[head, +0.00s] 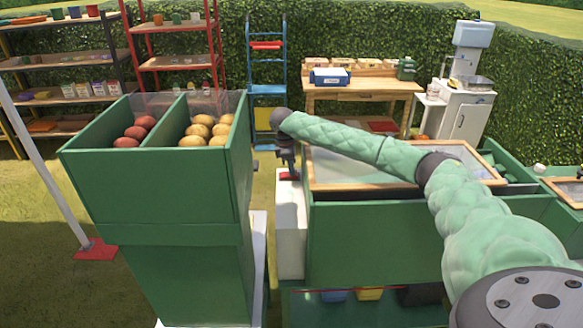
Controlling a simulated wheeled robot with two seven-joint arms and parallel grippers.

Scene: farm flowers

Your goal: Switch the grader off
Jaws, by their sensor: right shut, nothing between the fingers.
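A green machine (365,235) with a wood-framed clear top stands right of centre; I take it to be the grader. A narrow white box (290,230) is at its left end, with a small red part (289,175) on top, perhaps its switch. My right arm reaches in from the right across the machine. My right gripper (287,170) points down at the red part, shut and empty. It partly hides the red part, so I cannot tell whether they touch or which way a switch is set. My left gripper is out of view.
A tall green two-part bin (160,195) with red and yellow potatoes stands close on the left. Behind are a red shelf rack (172,62), a blue step ladder (267,88), a wooden workbench (362,88) and a white cabinet (464,115). Grass lies open at left.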

